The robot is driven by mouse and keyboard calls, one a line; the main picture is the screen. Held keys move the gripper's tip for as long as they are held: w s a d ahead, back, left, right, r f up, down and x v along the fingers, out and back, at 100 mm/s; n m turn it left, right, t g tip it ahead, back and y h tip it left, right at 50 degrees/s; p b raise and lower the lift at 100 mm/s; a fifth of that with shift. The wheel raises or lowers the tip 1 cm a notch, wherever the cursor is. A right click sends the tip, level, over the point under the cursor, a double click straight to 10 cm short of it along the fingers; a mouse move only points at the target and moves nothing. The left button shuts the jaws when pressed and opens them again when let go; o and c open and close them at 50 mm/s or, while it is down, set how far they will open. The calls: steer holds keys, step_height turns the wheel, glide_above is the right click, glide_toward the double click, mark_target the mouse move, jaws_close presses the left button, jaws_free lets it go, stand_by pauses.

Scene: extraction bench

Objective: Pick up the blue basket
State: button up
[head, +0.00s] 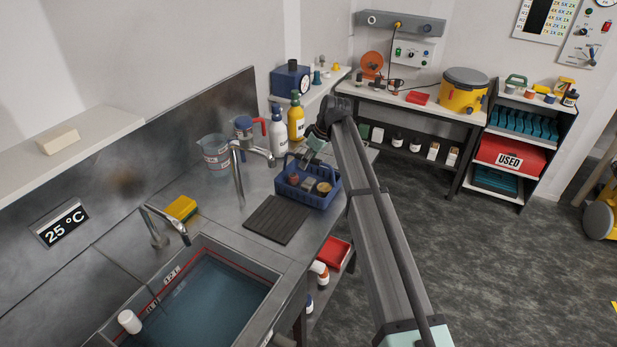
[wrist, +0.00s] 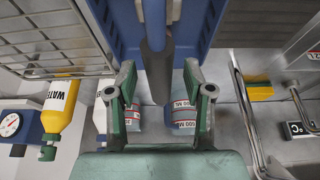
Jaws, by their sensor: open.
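The blue basket (head: 322,200) stands on the steel bench beside a dark ribbed mat, with several small items inside. In the wrist view its blue wall (wrist: 200,15) shows at the top. Its handle, with a dark grey grip (wrist: 157,75), runs down the middle of that view. My gripper (head: 312,147) is above the basket at its back side. In the wrist view my gripper (wrist: 158,78) is open, with one finger on each side of the grip and visible gaps. The basket's contents are mostly hidden in the wrist view.
Yellow (head: 296,118) and white (head: 278,130) bottles stand close behind the basket. A clear jug (head: 215,157) and a tap (head: 238,175) stand left. The dark mat (head: 276,219) lies in front, then a water-filled sink (head: 205,300). The bench edge is close on the right.

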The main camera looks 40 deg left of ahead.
steer(key=shift+f, duration=0.35)
stand_by(0.5)
jaws_close()
